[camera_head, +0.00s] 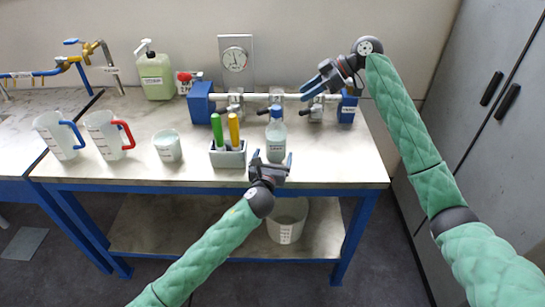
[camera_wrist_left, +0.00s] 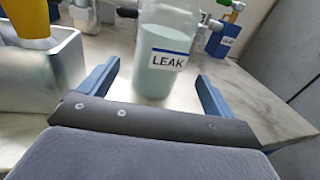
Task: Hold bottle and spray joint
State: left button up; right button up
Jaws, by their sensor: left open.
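The bottle (camera_head: 277,138) is clear, with pale liquid, a blue cap and a label. My left gripper (camera_head: 272,158) is open in front of the bottle. In the left wrist view its fingers (camera_wrist_left: 157,78) lie to either side of the bottle's lower part, with nothing gripped. A metal pipe with flanged joints (camera_head: 316,110) runs behind the bottle. My right gripper (camera_head: 308,91) is above the pipe's right part, its two blue fingers apart and empty.
The tabletop (camera_head: 345,165) right of the bottle is clear. Grey cabinets (camera_head: 485,120) stand at right.

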aim_at(277, 142)
pick_arm(q)
jog(key=shift+w+d, duration=0.2)
jog(key=shift+w, duration=1.15)
jog(key=shift+w+d, duration=0.25)
jog(key=shift+w, duration=1.05)
jog(key=shift+w+d, duration=0.2)
jog(key=shift+w, duration=1.15)
jog(key=c, duration=1.3)
jog(key=shift+c, duration=0.2)
pick_arm(e)
jog(key=shift+c, duration=0.5)
grip_shut()
